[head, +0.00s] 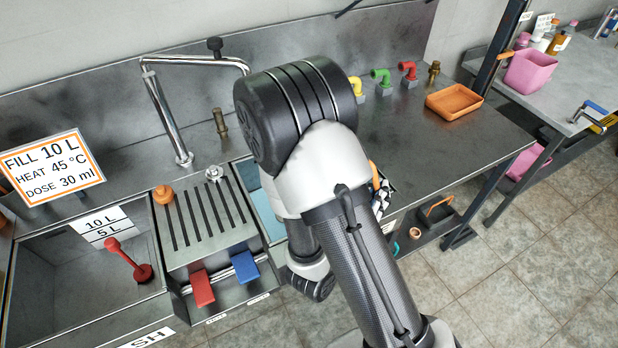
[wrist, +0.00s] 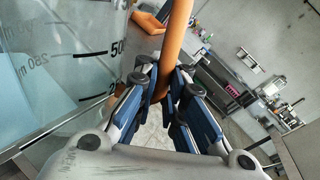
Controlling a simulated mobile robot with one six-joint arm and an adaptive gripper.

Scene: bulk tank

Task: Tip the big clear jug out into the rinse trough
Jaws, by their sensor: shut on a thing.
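The big clear jug (wrist: 60,65) fills the left of the wrist view, with dark and pale measuring marks on its wall. Its orange handle (wrist: 177,45) runs down between my fingers. My gripper (wrist: 165,88) is shut on this handle. In the head view my arm hides most of the jug and gripper, so I cannot tell how far the jug is tilted. A basin with pale blue inside (head: 266,208) shows partly behind my arm. No rinse label is readable, so I cannot tell for sure which basin is the rinse trough.
A steel basin (head: 80,268) holds a red plug-like piece (head: 142,271). A slotted drainer (head: 205,218), red lever (head: 202,288) and blue lever (head: 245,267) stand beside it. A tall tap (head: 168,115) rises behind. An orange tray (head: 454,101) lies on the right counter; floor right is clear.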

